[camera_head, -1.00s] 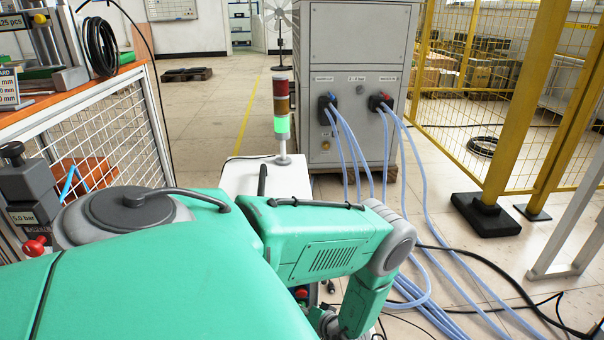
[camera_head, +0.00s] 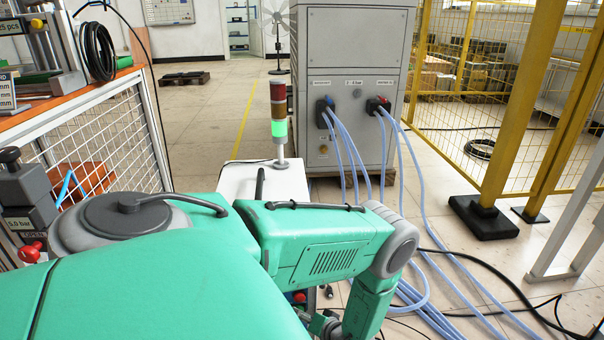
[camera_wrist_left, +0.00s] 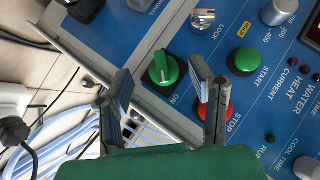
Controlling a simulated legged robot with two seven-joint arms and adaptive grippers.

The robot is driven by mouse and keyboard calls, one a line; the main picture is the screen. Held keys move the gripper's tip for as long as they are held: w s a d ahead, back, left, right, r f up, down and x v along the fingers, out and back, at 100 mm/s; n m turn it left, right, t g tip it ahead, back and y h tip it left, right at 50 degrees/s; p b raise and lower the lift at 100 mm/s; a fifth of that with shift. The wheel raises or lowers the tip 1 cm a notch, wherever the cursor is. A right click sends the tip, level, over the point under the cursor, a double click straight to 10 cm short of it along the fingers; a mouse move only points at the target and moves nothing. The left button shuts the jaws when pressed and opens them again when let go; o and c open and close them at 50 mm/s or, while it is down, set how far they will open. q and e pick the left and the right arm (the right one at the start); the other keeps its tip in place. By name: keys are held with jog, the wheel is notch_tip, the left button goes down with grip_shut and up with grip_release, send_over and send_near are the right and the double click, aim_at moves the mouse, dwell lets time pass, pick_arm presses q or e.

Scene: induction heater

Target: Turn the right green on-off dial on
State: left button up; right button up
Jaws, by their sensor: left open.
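The green on-off dial (camera_wrist_left: 160,70) is on a blue control panel (camera_wrist_left: 185,25) in the left wrist view, with the word ON beside it. My left gripper (camera_wrist_left: 161,82) is open; its two fingers stand on either side of the dial in the picture. Whether they touch it I cannot tell. The right finger is close to a red STOP button (camera_wrist_left: 223,112) and partly covers it. In the head view my green arm hides the panel's face, and only a little of my left gripper (camera_head: 325,325) shows at the bottom. My right gripper is not in view.
A green START button (camera_wrist_left: 244,61) and a silver key lock (camera_wrist_left: 203,19) are near the dial. In the head view, a signal tower (camera_head: 279,118) glows green, a grey cabinet (camera_head: 357,75) stands behind, and blue hoses (camera_head: 392,170) run down to the floor.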

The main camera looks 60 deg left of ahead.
pick_arm(q)
jog(key=v, duration=1)
jog(key=shift+w+d, duration=0.15)
jog(key=shift+d, duration=0.15)
jog(key=w+d+r+m+t+h, duration=0.1)
jog(key=d+r+m+t+h, duration=0.2)
jog(key=d+m+t+h, duration=0.3)
jog(key=s+d+r+m+g+h, duration=0.35)
jog(key=s+d+r+h, duration=0.2)
jog(key=s+d, duration=0.5)
notch_tip(320, 180, up, 19)
jog(key=s+a+p, duration=0.1)
jog(key=s+p, duration=0.1)
jog(key=p, duration=1.6)
jog(key=shift+s+f+m+t, duration=0.2)
jog(key=shift+s+m+t, duration=0.05)
jog(key=shift+m+t, duration=0.1)
